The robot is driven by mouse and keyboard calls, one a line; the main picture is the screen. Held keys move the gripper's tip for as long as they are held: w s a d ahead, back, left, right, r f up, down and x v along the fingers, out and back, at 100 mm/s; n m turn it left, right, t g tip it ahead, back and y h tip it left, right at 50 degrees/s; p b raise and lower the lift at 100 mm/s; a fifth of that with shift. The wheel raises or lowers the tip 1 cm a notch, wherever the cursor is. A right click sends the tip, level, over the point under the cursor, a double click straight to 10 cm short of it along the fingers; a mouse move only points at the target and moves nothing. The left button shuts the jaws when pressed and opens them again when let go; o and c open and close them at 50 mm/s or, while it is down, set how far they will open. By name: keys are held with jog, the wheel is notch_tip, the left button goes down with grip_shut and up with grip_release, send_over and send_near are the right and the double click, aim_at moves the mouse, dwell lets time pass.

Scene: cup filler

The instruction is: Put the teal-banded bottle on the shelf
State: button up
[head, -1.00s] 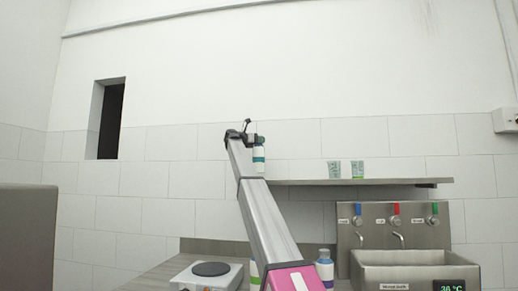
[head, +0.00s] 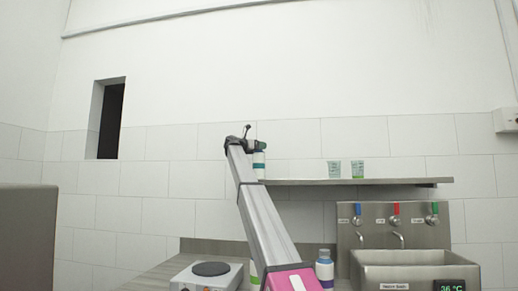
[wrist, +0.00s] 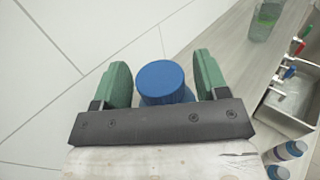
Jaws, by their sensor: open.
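The teal-banded bottle (head: 259,166) is upright at the left end of the wall shelf (head: 400,181). Its base appears to be at shelf height; contact is hard to tell. In the wrist view its blue cap (wrist: 163,82) sits between the two green fingers of my gripper (wrist: 165,80). Gaps show on both sides of the cap, so my gripper is open around the bottle. In the head view my gripper (head: 259,146) is at the bottle's top, partly hidden by my arm. The bottle's body is hidden below the cap in the wrist view.
Two green-marked glasses (head: 346,169) stand further right on the shelf; one glass (wrist: 265,20) shows in the wrist view. Below are a sink (head: 415,262) with three taps, a hot plate (head: 210,270) and another bottle (head: 325,268). The shelf's right end is clear.

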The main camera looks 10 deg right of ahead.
jog(key=v, duration=1.2)
dwell(1.1)
